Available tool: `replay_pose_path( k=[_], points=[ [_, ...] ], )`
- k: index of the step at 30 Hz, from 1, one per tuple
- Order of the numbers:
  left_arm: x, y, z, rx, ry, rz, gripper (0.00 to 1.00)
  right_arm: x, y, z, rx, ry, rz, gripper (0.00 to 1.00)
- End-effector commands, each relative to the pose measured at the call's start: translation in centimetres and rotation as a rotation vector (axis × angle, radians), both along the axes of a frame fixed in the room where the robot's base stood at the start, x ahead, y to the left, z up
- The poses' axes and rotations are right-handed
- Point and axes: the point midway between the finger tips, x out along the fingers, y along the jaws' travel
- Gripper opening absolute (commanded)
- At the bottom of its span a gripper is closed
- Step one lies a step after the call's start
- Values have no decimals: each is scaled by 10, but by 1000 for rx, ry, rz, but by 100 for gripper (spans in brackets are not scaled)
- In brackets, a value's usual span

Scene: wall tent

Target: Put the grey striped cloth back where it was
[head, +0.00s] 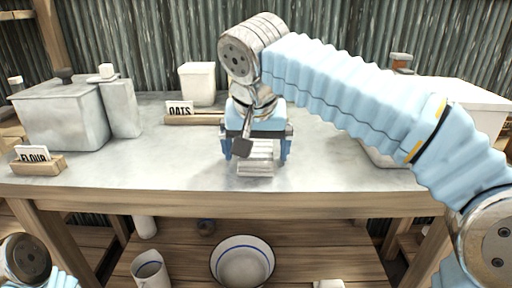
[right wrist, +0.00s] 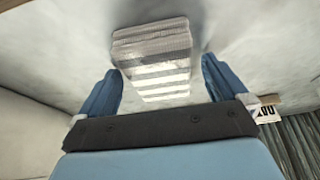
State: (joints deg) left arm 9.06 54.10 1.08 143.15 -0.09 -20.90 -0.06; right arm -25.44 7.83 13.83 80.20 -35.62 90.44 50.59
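The grey striped cloth (head: 256,168) is a folded block with pale and grey bands on the metal tabletop, near the front middle. It also shows in the right wrist view (right wrist: 155,62), between and beyond the fingertips. My right gripper (head: 255,153) points down over the cloth. Its two blue fingers are wide apart, one on each side of the cloth, and I see no contact. The gripper hides the back part of the cloth in the head view. My left gripper is out of view; only part of my left arm shows at the lower left.
A FLOUR card holder (head: 38,164), a grey bin (head: 62,115) and a canister (head: 119,106) stand at the left. An OATS card holder (head: 194,119) and a white container (head: 197,84) are behind. A bowl (head: 242,261) sits on the lower shelf. The tabletop left of my gripper is clear.

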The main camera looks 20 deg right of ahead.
Motion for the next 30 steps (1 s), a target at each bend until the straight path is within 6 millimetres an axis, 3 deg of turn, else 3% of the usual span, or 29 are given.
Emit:
replay_pose_path(
  k=[8, 21, 30],
  points=[
    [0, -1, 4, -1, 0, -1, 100, -1, 1, 8, 1, -2, 1, 100],
    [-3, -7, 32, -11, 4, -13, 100, -35, 11, 95, 2, -2, 2, 100],
    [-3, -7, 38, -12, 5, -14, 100, -44, 13, 115, 0, -1, 0, 100]
  ],
)
